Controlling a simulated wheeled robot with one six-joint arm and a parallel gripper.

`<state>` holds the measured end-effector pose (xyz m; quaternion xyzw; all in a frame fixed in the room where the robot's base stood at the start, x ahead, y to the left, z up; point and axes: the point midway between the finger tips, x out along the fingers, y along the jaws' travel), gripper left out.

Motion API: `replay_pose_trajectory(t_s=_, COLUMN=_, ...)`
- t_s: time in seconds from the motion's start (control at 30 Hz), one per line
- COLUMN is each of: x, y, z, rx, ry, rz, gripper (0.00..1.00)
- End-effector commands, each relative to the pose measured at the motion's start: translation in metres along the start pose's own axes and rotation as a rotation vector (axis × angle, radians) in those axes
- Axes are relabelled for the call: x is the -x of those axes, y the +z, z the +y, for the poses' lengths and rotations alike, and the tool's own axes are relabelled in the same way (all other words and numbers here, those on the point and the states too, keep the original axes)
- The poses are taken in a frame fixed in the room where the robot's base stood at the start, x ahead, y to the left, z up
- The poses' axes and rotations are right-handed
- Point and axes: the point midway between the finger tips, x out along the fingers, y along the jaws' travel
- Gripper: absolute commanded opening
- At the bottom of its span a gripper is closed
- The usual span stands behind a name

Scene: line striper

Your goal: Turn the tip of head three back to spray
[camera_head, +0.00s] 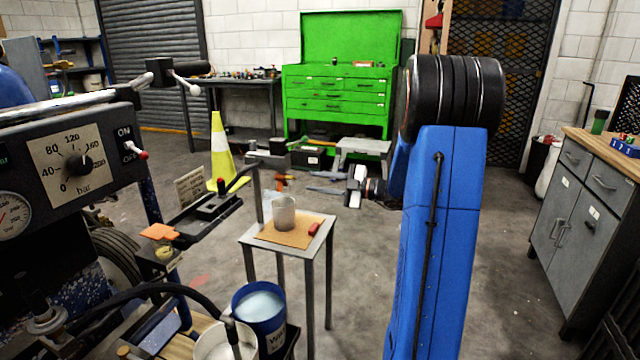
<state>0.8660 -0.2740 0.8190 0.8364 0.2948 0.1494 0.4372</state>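The line striper's control box (75,165) fills the left side, with a bar dial, a gauge and an ON/OFF switch (138,154). A black bracket (212,204) with a red-topped knob (221,185) stands out to its right, beside a small placard (190,188). I cannot make out numbered heads or tell which is head three, nor which way any tip points. My gripper (355,187) seems to show as a small black and white end left of my blue arm, well right of the bracket. Its fingers are too small to read.
A small metal stand (245,240) holds cardboard, a grey cup (284,212) and a red piece (314,229). A blue paint bucket (262,335) and a white bucket (205,345) stand in front. A yellow cone (222,150) is behind. Open floor lies right of the stand.

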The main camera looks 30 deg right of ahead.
Motion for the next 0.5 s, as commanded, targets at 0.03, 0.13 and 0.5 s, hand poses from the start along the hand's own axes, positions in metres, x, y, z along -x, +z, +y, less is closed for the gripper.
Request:
replay_pose_trajectory(t_s=0.03, x=0.0004, y=0.0003, z=0.0000, rx=0.029, ry=0.000, rz=0.001, gripper=0.27)
replay_pose_trajectory(t_s=0.13, x=0.0014, y=0.0010, z=0.0000, rx=0.140, ry=0.000, rz=0.005, gripper=0.27)
replay_pose_trajectory(t_s=0.5, x=0.0076, y=0.0045, z=-0.0003, rx=0.794, ry=0.011, rz=0.027, gripper=0.27)
